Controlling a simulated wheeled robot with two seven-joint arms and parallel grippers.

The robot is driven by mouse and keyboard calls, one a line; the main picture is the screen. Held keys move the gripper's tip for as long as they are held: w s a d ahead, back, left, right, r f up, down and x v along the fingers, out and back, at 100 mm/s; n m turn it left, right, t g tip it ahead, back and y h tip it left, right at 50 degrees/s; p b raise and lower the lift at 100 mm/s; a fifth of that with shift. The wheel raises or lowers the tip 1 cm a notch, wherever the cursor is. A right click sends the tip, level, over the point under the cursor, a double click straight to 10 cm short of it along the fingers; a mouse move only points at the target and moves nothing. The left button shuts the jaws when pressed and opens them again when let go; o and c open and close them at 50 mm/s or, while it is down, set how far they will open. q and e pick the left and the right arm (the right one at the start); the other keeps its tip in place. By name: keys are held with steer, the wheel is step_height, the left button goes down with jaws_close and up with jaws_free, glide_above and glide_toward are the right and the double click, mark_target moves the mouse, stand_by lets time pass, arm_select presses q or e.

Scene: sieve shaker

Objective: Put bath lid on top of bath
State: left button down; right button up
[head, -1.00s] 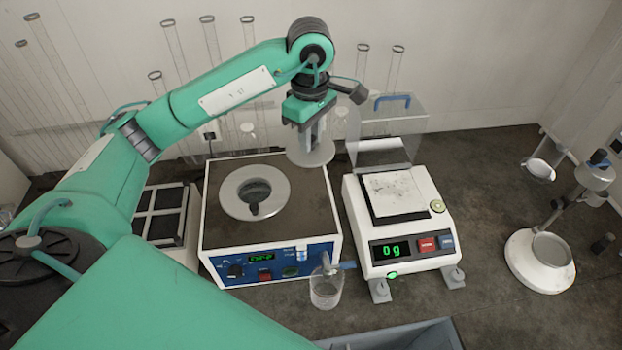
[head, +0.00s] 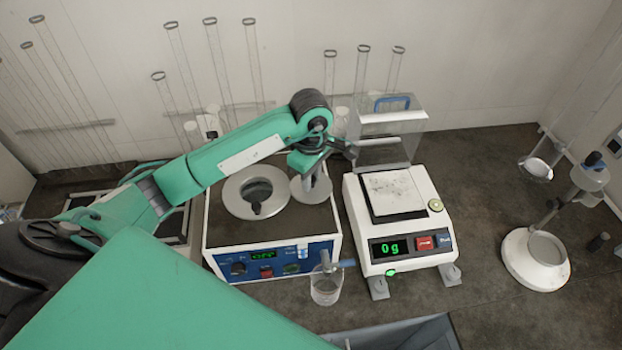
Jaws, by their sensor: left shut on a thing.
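The bath (head: 222,230) is a white box with a brown top and a blue front panel. A pale ring (head: 237,203) surrounds its round opening, which has a dark object in it. The bath lid (head: 322,191) is a small pale grey disc at the right back of the bath top, just right of the ring. My left gripper (head: 312,176) is above the lid and shut on it, with its fingers partly hidden by my wrist. I cannot tell whether the lid touches the bath top. My right gripper is not in view.
A balance (head: 360,245) reading 0 g stands close right of the bath, with a clear cover (head: 415,145) behind. A glass beaker (head: 326,292) stands in front of the bath. Glass cylinders line the back wall. A white-based stand (head: 540,276) is far right.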

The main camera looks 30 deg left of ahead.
arm_select(q)
steer(key=shift+f, duration=0.9)
steer(key=shift+f, duration=0.2)
steer(key=c, duration=1.2)
jaws_free()
steer(key=shift+c, duration=0.2)
